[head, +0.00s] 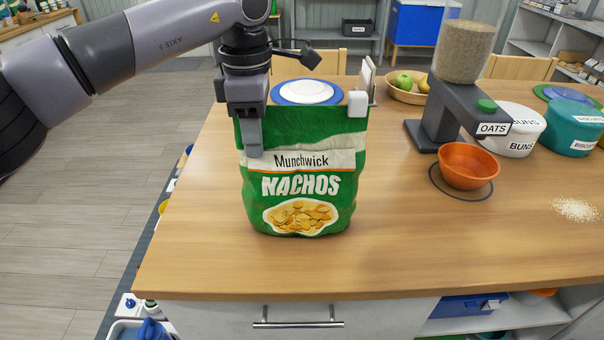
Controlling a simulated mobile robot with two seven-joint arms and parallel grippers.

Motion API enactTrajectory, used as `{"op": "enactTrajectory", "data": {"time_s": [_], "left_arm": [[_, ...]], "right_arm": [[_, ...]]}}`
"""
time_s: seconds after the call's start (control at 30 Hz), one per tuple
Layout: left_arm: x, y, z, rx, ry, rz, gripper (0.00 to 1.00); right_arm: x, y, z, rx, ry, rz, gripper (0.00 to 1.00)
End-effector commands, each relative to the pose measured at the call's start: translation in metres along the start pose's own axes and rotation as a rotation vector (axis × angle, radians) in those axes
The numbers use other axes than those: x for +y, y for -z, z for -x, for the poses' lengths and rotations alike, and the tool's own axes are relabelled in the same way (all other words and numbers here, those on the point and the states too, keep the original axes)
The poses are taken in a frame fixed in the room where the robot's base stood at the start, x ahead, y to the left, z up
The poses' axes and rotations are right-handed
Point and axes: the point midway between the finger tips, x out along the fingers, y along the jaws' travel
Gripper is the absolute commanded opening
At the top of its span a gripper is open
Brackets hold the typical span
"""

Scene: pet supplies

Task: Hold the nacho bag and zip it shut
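The green nacho bag (300,186), labelled Munchwick Nachos, stands upright near the table's front left in the head view. A white block, which looks like its zip slider (357,104), sits at the top right corner of the bag. My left gripper (253,138) points down at the bag's top left corner, with one finger in front of the bag's face. The other finger is hidden behind the bag, so I cannot tell how tightly the fingers close on it. Whether the bag's mouth is sealed is unclear. My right gripper is not in view.
The wooden table (400,245) is clear in front of the bag. Plates (307,91) lie behind it. An oats dispenser (440,125), an orange bowl (468,167), a fruit basket (400,92) and canisters (575,127) stand to the right. Spilled oats (576,210) lie at far right.

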Motion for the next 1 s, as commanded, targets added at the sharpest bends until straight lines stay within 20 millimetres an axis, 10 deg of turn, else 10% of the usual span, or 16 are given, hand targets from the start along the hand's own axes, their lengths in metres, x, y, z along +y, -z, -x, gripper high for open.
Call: {"op": "enactTrajectory", "data": {"time_s": [0.1,1.0], "left_arm": [[0.0,0.0001,0.0002,0.0,0.0,0.0,0.0],[-0.0004,0.0,-0.0055,0.001,0.004,0.0,0.0]], "right_arm": [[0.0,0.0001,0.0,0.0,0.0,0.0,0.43],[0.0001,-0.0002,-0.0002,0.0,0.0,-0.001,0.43]]}}
